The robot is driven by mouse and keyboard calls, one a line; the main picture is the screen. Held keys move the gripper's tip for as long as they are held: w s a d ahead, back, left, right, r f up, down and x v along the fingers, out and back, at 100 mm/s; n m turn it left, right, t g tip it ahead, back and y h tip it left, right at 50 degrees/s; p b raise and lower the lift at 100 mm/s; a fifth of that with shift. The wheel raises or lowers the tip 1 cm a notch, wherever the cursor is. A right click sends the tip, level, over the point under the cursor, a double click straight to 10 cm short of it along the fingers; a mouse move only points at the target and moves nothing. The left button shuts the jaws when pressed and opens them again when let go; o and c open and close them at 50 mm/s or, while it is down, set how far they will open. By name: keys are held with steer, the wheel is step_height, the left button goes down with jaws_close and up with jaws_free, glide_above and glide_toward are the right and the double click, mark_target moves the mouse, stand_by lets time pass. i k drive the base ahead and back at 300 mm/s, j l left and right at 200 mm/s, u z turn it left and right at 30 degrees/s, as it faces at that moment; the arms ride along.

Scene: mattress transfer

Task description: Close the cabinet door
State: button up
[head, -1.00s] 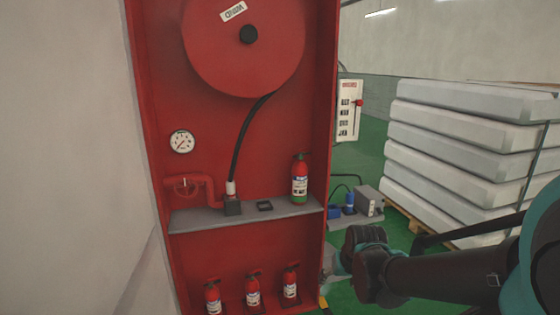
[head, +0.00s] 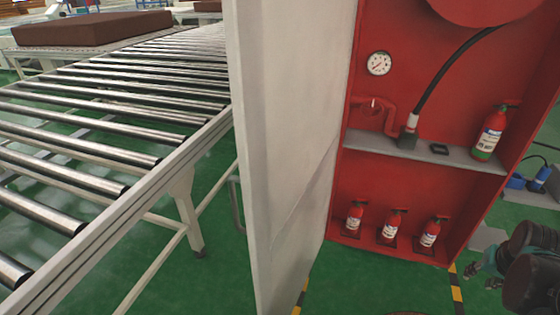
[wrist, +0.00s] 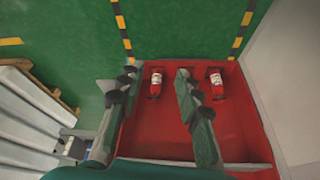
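The cabinet door (head: 285,150) is a tall pale panel standing open at the left side of the red cabinet (head: 440,195). A bar handle (head: 236,205) shows at the door's left, on its outer side. My gripper (head: 490,268) is at the lower right of the head view, right of the cabinet and well apart from the door. In the wrist view my gripper (wrist: 157,72) has its two fingers spread with nothing held between them. The red cabinet interior (wrist: 150,132) lies beyond the fingers, and a pale panel, apparently the door (wrist: 288,75), is at the right.
The cabinet holds a hose, a gauge (head: 379,63), an extinguisher (head: 489,132) on the shelf and several below. A roller conveyor (head: 100,150) stands left of the door. Stacked white mattresses (wrist: 28,110) are left in the wrist view. Green floor before the cabinet is clear.

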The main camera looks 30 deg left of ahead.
mark_target(288, 61)
steer(key=k+j, duration=0.65)
steer(key=j, duration=0.3)
steer(key=k+j, duration=0.7)
steer(key=j, duration=0.2)
steer(key=k+j, duration=0.3)
steer(key=j, duration=0.15)
steer(key=k+u, duration=0.05)
